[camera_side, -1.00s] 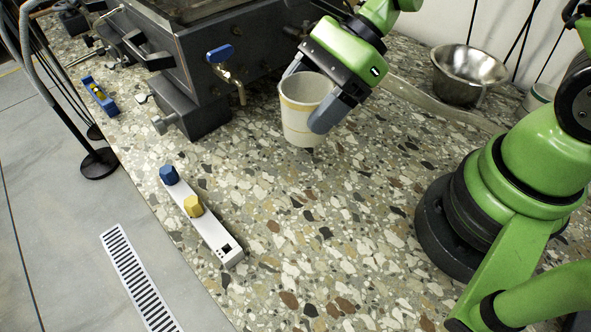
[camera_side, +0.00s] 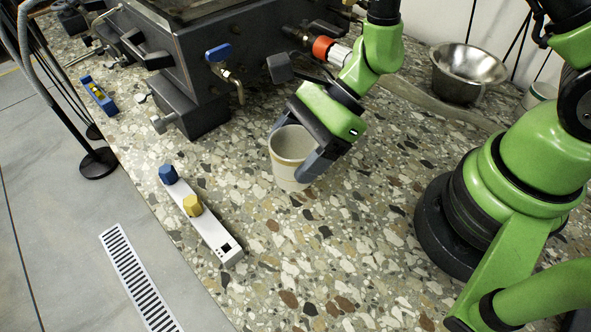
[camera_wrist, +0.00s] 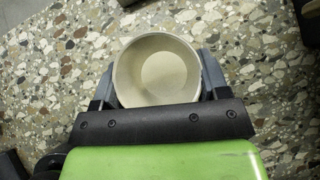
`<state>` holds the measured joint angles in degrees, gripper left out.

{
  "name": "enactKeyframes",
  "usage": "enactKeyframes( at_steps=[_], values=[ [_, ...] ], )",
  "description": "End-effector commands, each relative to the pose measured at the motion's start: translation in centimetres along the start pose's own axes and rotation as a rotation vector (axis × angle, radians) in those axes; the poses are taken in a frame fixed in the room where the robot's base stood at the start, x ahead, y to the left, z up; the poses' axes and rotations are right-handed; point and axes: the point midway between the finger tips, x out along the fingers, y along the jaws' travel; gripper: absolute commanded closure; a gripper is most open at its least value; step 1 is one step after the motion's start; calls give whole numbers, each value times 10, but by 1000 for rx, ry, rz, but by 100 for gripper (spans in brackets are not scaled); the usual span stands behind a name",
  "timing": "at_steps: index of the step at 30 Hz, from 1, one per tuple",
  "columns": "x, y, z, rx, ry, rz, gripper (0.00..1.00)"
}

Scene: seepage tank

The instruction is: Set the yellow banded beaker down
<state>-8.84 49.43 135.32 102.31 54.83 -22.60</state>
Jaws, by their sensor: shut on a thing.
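The yellow banded beaker (camera_side: 289,160) is a pale cup with a yellowish band below its rim. In the side view it is upright or nearly so, low over the speckled counter (camera_side: 330,235); I cannot tell whether its base touches. My gripper (camera_side: 294,160) is shut on it, with one grey finger on each side. In the wrist view the beaker (camera_wrist: 157,70) shows from above, empty inside, between the two fingers (camera_wrist: 157,78).
A dark tank (camera_side: 190,70) with a blue-handled tap (camera_side: 221,54) stands behind. A white strip with blue and yellow knobs (camera_side: 205,222) lies at the front left. A metal bowl (camera_side: 467,72) is at the back right. The counter's front middle is clear.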

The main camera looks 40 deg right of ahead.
Motion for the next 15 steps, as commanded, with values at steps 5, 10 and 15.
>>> enactKeyframes(
  at_steps=[5, 10, 15],
  values=[
    [10, 0, -10, 3, 1, 2, 59],
    [26, 1, -26, 3, 1, 2, 59],
    [33, 1, -33, 0, 1, 1, 59]
  ],
)
